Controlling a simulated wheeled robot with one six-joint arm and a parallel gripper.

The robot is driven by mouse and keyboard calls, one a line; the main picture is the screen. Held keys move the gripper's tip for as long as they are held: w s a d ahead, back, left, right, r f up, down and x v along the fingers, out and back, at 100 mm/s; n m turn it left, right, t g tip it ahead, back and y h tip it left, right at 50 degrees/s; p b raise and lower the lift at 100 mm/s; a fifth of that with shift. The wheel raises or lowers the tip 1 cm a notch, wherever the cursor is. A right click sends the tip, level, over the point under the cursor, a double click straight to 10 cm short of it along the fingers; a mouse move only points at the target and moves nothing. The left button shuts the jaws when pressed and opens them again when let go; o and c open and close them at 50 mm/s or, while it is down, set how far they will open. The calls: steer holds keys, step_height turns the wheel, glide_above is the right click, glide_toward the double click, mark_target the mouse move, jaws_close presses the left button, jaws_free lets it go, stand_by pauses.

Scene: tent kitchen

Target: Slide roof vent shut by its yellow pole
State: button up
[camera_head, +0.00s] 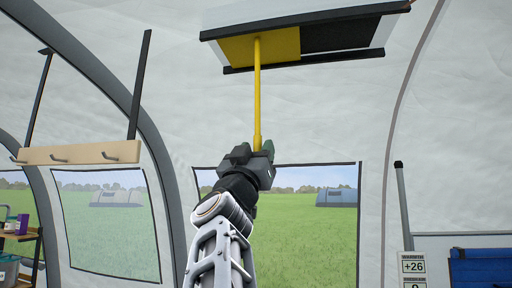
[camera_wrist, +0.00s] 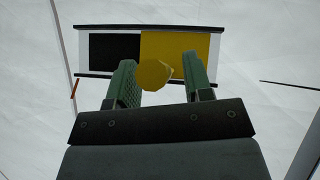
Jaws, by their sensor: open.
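The roof vent has a yellow panel (camera_head: 262,46) that covers the left part of its frame in the head view, with a dark opening (camera_head: 340,33) at the right. The yellow pole (camera_head: 257,90) hangs down from the panel. My gripper (camera_head: 256,150) is at the pole's lower end, pointing up. In the wrist view the pole's end (camera_wrist: 153,74) shows between the two green fingers of my gripper (camera_wrist: 160,82), nearer the left finger. The fingers are apart and open. The yellow panel (camera_wrist: 178,54) lies to the right of the dark opening (camera_wrist: 114,48) there.
A wooden rail with hooks (camera_head: 82,153) hangs at the left. A shelf with small items (camera_head: 20,240) stands at the far left. Room around the yellow pole is clear.

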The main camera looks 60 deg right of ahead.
steer(key=shift+c, duration=0.3)
jaws_close()
stand_by(0.4)
